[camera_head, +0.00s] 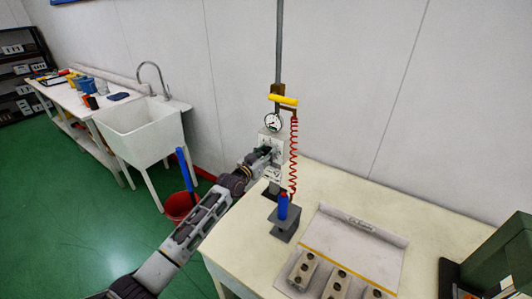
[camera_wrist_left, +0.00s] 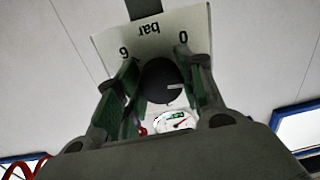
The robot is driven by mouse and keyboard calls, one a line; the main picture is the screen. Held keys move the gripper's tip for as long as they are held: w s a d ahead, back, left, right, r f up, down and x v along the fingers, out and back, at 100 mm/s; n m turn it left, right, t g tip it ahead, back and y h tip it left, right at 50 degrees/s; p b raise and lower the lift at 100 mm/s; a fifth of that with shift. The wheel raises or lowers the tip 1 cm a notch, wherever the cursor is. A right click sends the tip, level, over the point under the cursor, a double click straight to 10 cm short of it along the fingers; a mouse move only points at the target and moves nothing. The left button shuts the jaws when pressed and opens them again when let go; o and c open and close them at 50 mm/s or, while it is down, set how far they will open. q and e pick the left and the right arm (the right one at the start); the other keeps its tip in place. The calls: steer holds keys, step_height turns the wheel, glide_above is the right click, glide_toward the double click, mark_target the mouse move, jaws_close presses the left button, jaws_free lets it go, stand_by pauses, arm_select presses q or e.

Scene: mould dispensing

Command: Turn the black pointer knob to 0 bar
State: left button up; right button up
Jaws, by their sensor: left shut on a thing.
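The black pointer knob (camera_wrist_left: 160,84) sits between the fingers of my left gripper (camera_wrist_left: 164,76) in the left wrist view. A short pale pointer mark on it points toward the right of that view. The pale dial plate (camera_wrist_left: 150,22) behind it reads upside down, with "bar" in the middle, 0 at right and 6 at left. In the head view my left gripper (camera_head: 264,151) is at the regulator box (camera_head: 277,154), shut on the knob, which it hides there. The round gauge (camera_head: 272,122) is above the box. My right gripper is not in view.
A yellow-handled valve (camera_head: 284,100) and red coiled hose (camera_head: 294,155) are close beside the box. A blue dispensing piece (camera_head: 283,206) stands on a grey stand (camera_head: 285,228). A tray (camera_head: 362,229) with mould blocks lies on the table (camera_head: 440,232). A sink (camera_head: 140,122) stands left.

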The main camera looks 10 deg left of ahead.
arm_select(q)
steer(key=n, duration=1)
stand_by(0.4)
steer(key=o, duration=1)
steer(key=shift+s, duration=0.25)
steer(key=shift+v, duration=5.75)
steer(key=shift+a+r, duration=0.1)
steer(key=shift+a, duration=0.05)
